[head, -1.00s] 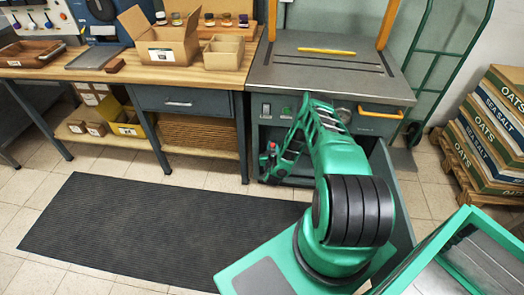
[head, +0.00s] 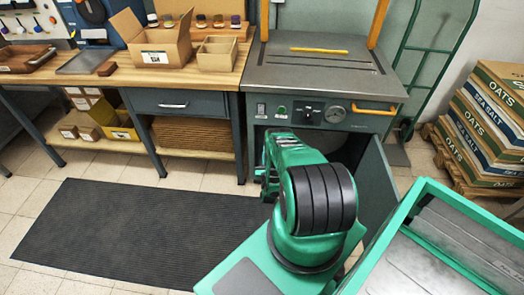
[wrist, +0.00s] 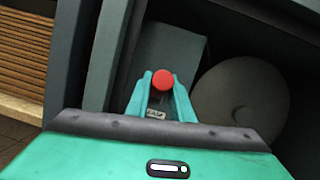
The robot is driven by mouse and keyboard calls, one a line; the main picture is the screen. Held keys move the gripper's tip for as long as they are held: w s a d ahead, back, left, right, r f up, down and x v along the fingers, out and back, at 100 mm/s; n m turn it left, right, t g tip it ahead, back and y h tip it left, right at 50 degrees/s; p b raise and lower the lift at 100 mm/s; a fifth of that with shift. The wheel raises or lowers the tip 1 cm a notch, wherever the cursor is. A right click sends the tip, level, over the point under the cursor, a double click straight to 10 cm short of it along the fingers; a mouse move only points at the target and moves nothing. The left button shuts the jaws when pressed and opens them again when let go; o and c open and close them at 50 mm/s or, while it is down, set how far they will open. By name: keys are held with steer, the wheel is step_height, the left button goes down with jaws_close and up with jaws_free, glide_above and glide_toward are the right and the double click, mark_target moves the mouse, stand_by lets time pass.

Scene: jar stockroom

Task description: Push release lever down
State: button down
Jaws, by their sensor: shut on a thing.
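In the wrist view my gripper (wrist: 160,98) is shut on a round red knob (wrist: 163,80), which looks like the end of the release lever. The rest of the lever is hidden behind the fingers and the knob. A grey box-like part (wrist: 174,50) shows behind it, inside a dark cabinet space. In the head view my gripper and the knob are hidden by my arm, in front of the open lower part of the grey machine (head: 262,78).
A large grey disc (wrist: 235,108) sits right of my fingers. The machine's open door (head: 377,185) stands right of my arm. A workbench (head: 215,85) with cartons is on the left. A dark mat (head: 130,235) lies on clear floor.

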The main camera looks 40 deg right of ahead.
steer(key=shift+d+f, duration=0.1)
steer(key=shift+d, duration=0.05)
steer(key=c, duration=1.6)
jaws_free()
steer(key=shift+o, duration=0.2)
